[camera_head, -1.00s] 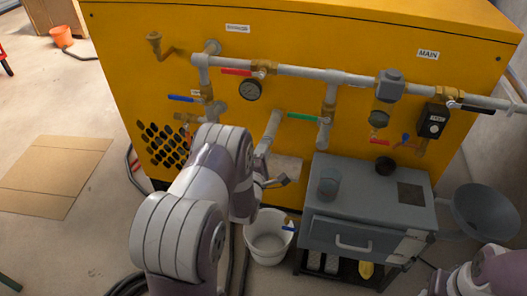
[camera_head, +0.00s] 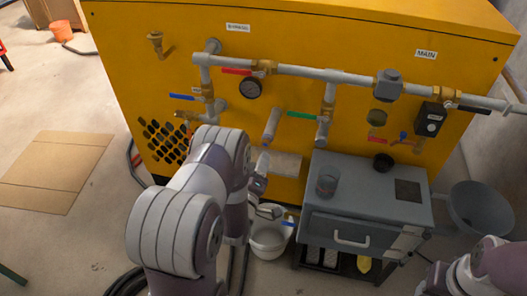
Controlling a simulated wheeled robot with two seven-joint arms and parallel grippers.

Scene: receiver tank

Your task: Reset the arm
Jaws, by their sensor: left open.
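My left arm reaches in from the bottom left toward the yellow cabinet (camera_head: 300,30). My left gripper (camera_head: 272,211) is open above the rim of the white bucket (camera_head: 268,243), and is partly hidden behind my own arm. No object shows between its fingers. Part of my right arm shows at the bottom right, but its gripper is out of the picture.
Grey pipes with red, blue and green valve handles run across the cabinet's front. A grey bowl (camera_head: 482,208) is at the far right. Cardboard (camera_head: 55,170) lies on open floor at left.

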